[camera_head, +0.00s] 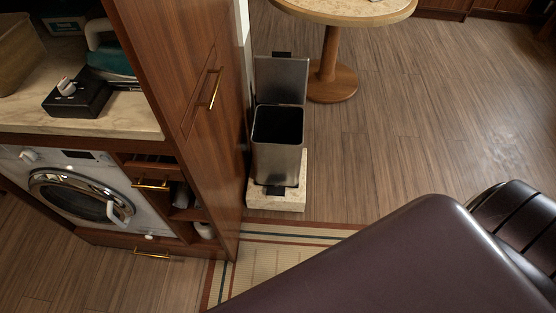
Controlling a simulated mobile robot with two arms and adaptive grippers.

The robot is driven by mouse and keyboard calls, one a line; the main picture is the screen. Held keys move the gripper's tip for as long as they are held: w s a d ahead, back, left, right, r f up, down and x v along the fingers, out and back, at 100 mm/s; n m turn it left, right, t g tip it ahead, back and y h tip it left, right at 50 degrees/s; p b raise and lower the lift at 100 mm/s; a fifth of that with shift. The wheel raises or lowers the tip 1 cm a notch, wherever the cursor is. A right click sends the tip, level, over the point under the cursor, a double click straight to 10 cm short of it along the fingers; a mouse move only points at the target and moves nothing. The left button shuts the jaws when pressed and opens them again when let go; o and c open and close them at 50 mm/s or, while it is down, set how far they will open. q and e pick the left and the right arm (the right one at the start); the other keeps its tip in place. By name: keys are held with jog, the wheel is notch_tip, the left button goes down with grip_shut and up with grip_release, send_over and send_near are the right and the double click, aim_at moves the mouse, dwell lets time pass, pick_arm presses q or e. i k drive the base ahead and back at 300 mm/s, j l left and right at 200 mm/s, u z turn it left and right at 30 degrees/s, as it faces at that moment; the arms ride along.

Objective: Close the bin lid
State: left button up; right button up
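A grey metal pedal bin (277,160) stands on a pale stone slab (290,195) beside a tall wooden cabinet. Its lid (281,80) is open, standing upright at the back of the bin. The dark opening of the bin faces up, and I see nothing inside it. A black pedal (276,190) is at the front of its base. Neither of my grippers shows in the head view.
The wooden cabinet (188,60) stands close on the bin's left. A round pedestal table (330,60) is behind it to the right. A washing machine (75,185) is under the counter at left. Wooden floor (400,130) right of the bin is clear. A dark rounded surface (400,265) fills the lower right.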

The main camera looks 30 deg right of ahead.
aim_at(280, 78)
jog(key=i+l, duration=0.1)
jog(key=l, duration=0.35)
jog(key=i+l+u, duration=0.1)
jog(key=l, duration=0.35)
jog(key=i+l, duration=0.15)
jog(key=l, duration=0.25)
jog(key=u, duration=0.05)
